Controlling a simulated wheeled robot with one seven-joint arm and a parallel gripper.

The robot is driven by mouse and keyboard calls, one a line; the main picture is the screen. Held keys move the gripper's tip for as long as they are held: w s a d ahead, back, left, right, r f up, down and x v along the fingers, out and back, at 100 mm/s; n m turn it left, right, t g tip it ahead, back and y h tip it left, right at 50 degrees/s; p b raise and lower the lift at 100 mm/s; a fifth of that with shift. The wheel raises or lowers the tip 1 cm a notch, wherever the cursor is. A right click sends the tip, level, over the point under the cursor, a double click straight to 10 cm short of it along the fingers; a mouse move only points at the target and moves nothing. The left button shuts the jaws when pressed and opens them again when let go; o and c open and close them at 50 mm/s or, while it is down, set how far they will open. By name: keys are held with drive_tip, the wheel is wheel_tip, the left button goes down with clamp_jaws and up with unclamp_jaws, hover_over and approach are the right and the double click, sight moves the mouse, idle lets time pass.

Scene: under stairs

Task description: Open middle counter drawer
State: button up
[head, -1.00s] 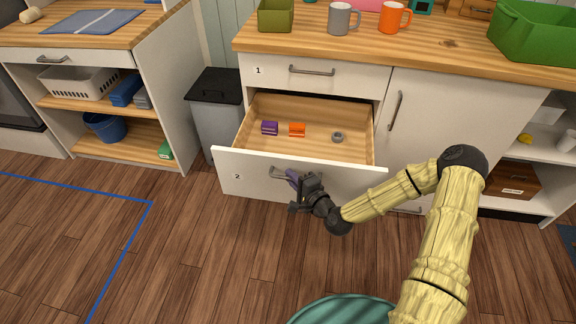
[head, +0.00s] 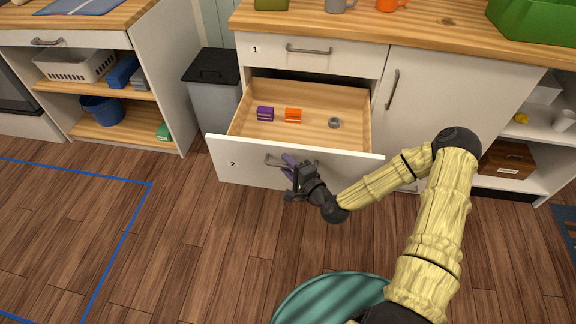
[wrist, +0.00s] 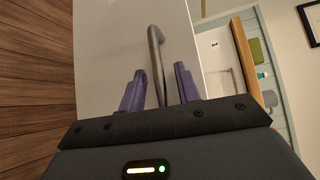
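The middle counter drawer (head: 270,161), with a white front marked 2, is pulled well out below the drawer marked 1. Its wooden inside shows a purple block (head: 265,114), an orange block (head: 293,115) and a small grey ring-like item (head: 334,123). My gripper (head: 288,162) is at the grey bar handle of this drawer. In the wrist view its purple fingers (wrist: 158,68) stand apart, one on each side of the handle (wrist: 155,42), with gaps showing beside the bar. In the head view the gripper hides part of the handle.
The top drawer (head: 345,56) and the cabinet door (head: 425,112) beside it are shut. A grey bin (head: 213,100) stands left of the open drawer. Open shelves flank the unit on both sides. The wooden floor (head: 190,235) in front is clear, with blue tape at left.

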drive_tip(key=shift+d, duration=0.1)
drive_tip(key=p+v, duration=0.6)
drive_tip(key=v, duration=1.1)
drive_tip(key=shift+s+r, duration=0.1)
drive_tip(key=shift+r, duration=0.05)
